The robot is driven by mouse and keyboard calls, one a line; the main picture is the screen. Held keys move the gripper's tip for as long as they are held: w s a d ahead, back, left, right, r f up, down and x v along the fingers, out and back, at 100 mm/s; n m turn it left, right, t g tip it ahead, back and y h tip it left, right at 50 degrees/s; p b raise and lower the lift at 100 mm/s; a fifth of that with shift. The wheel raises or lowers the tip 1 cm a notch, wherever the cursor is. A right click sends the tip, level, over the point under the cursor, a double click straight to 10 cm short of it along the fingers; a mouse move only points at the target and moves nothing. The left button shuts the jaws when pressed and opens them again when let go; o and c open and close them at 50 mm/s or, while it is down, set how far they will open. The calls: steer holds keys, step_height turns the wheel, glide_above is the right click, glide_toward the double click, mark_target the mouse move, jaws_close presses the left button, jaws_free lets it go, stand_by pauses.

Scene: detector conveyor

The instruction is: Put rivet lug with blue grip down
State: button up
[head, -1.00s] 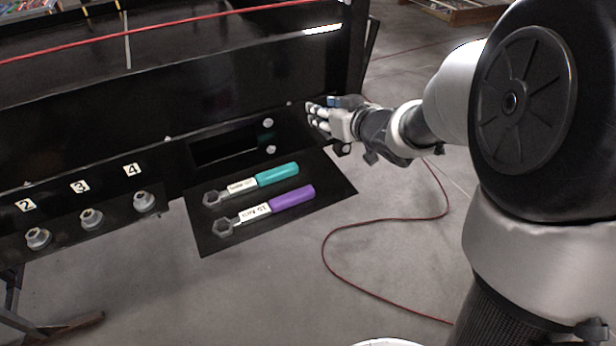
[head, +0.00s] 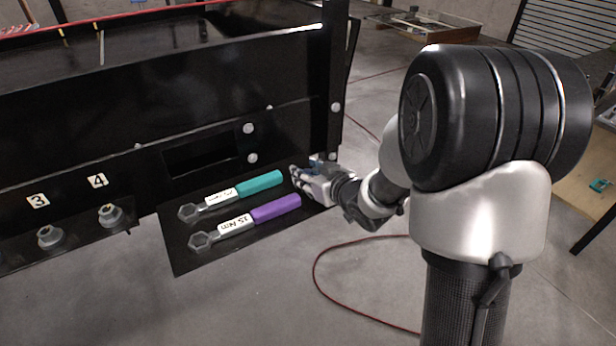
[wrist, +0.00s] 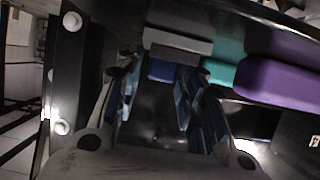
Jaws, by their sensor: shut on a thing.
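My gripper (head: 298,176) is at the right end of the black shelf, just right of the teal and purple grips. In the wrist view, the blue grip (wrist: 162,70) shows between the far ends of my gripper's fingers (wrist: 158,95). The rest of the tool is mostly hidden, and I cannot tell if it touches the shelf (head: 188,262).
A tool with a teal grip (head: 262,184) and one with a purple grip (head: 276,208) lie side by side on the shelf. Bolts (head: 110,215) stand at the left by numbers 3 and 4. A red cable (head: 318,285) lies on the floor.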

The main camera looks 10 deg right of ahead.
steer(key=shift+r, duration=0.15)
steer(key=shift+f, duration=0.25)
steer(key=o, duration=1.2)
steer(key=shift+o, duration=0.2)
steer(key=shift+r, duration=0.15)
